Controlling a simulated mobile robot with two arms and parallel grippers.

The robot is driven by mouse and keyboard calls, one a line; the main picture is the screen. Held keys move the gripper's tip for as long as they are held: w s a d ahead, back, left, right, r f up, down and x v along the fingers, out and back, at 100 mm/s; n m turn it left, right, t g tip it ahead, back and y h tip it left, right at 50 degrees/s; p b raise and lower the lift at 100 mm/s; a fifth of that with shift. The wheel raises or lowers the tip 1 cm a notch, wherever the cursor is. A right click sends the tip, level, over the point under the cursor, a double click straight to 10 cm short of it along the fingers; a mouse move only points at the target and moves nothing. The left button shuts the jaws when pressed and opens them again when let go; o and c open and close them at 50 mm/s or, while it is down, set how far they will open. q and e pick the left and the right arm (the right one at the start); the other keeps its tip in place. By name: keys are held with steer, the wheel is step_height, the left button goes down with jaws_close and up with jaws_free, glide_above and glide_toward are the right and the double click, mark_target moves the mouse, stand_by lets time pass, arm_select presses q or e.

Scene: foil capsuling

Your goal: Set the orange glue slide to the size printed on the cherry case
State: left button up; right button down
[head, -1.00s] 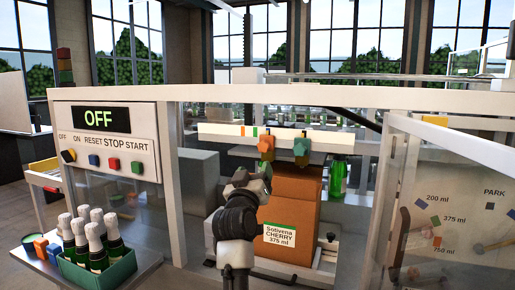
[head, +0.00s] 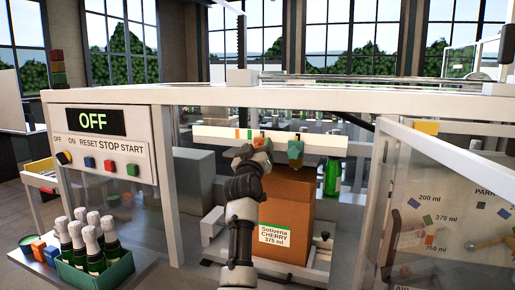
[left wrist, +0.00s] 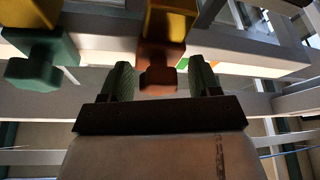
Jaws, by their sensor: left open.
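The brown cherry case (head: 288,205) stands below the rail, its label (head: 275,234) reading "Sotivena CHERRY 375 ml". My left gripper (head: 252,153) is at the white rail (head: 325,143), in front of the orange glue slide, which it mostly hides in the head view. In the left wrist view the orange slide (left wrist: 160,66) sits between the two fingertips of the open gripper (left wrist: 162,82), with gaps on both sides. The green slide (head: 295,150) is to its right in the head view; it also shows in the left wrist view (left wrist: 40,62). My right gripper is out of view.
A chart (head: 440,210) on the clear right door shows a blue mark for 200 ml, green for 375 ml, orange for 750 ml. Orange and green marks (head: 243,134) show on the rail. The control panel (head: 100,140) reads OFF. A green bottle (head: 332,177) stands behind.

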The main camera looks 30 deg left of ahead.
arm_select(q)
steer(key=shift+c, duration=0.3)
steer(key=c, duration=0.9)
steer(key=a, duration=0.2)
steer(key=s+a, duration=0.1)
steer(key=a, duration=0.1)
steer(key=shift+b, duration=0.3)
steer(key=o, duration=1)
steer(key=shift+c, duration=0.2)
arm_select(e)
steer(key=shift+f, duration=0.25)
arm_select(q)
steer(key=shift+d, duration=0.1)
steer(key=b+v, duration=0.2)
steer(key=v, duration=0.9)
steer(key=shift+b, duration=0.3)
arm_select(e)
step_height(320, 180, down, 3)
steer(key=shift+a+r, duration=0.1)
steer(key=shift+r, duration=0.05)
